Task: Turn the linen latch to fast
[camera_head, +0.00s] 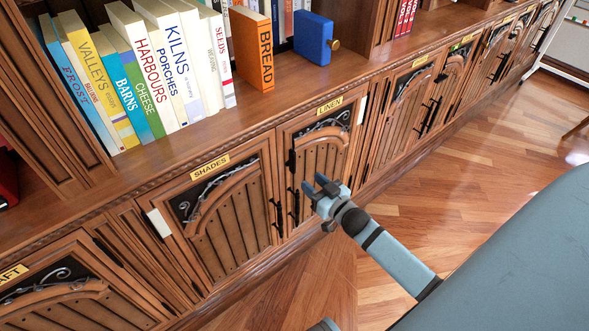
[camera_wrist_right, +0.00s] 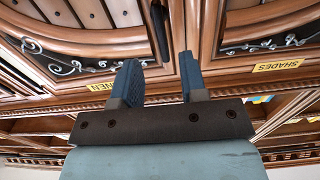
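The linen door (camera_head: 320,158) is a wooden cupboard door under a yellow LINEN label (camera_head: 329,105). It looks closed. A small dark piece (camera_head: 291,162) at its left edge appears to be the latch; its setting is too small to tell. My right gripper (camera_head: 318,187) is open and empty in front of the linen door's lower left part, just right of the dark handles. In the right wrist view, its two blue fingers (camera_wrist_right: 160,78) stand apart, with the LINEN label (camera_wrist_right: 101,87) beside them and a dark handle (camera_wrist_right: 160,30) beyond.
The shades door (camera_head: 228,225) is left of the linen door, with a dark upright handle (camera_head: 278,215) near it. Books (camera_head: 150,65), an orange BREAD book (camera_head: 252,48) and a blue box (camera_head: 313,38) stand on the shelf above. Wooden floor (camera_head: 470,150) to the right is clear.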

